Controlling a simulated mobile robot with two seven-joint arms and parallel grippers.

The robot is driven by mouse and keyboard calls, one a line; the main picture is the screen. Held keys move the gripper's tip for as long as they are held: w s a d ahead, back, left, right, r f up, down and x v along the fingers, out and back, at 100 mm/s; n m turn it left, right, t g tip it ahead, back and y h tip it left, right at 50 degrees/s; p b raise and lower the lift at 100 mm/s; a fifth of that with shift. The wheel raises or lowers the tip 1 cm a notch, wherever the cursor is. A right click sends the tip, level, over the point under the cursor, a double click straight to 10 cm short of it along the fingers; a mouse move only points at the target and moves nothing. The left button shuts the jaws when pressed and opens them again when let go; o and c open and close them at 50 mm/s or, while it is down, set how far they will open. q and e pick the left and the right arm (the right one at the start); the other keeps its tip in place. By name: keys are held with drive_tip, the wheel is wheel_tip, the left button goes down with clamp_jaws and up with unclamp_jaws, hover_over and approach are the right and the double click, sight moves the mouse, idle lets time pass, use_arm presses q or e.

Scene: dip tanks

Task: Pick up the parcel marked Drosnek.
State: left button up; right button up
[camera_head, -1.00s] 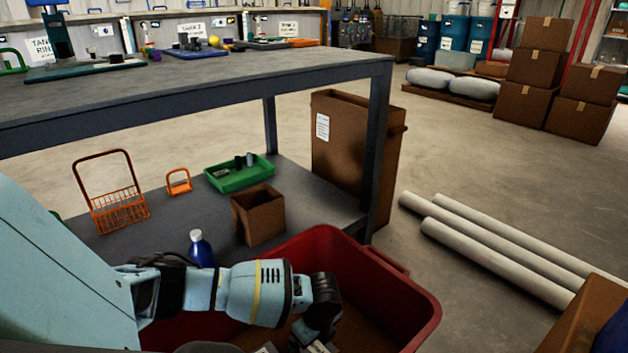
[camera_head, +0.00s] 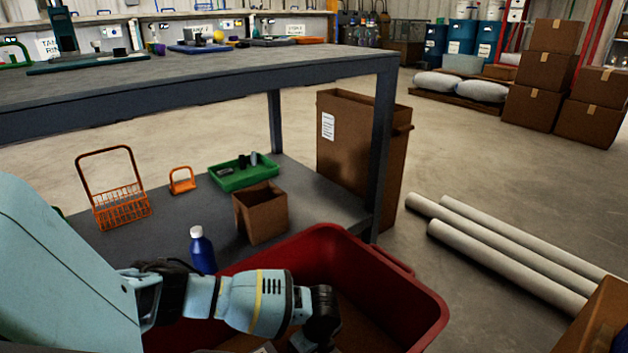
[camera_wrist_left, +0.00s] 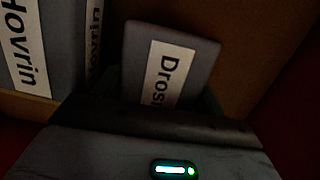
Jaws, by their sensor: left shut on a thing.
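A grey parcel (camera_wrist_left: 138,60) with a white label reading "Dros…" is in the left wrist view; the rest of the word is hidden by my gripper. My left gripper (camera_head: 310,345) reaches down into a red bin (camera_head: 425,300). It is shut on this parcel, whose lower end sits between the dark fingers in the left wrist view (camera_wrist_left: 165,103). A grey parcel marked Hovrin (camera_wrist_left: 55,40) lies to the left, with another labelled face (camera_wrist_left: 95,40) beside it. The fingertips are cut off or dark in the head view. My right gripper is not in view.
A table with a lower shelf (camera_head: 330,205) stands behind the bin. The shelf holds a blue bottle (camera_head: 202,255), an open cardboard box (camera_head: 262,215), a green tray (camera_head: 240,180) and an orange basket (camera_head: 120,210). White pipes (camera_head: 500,260) lie on the floor at right.

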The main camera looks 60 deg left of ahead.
use_arm(q)
drive_tip(key=shift+c, duration=0.8)
drive_tip(key=shift+r, duration=0.15)
wheel_tip(320, 180, up, 10)
drive_tip(key=p, duration=0.5)
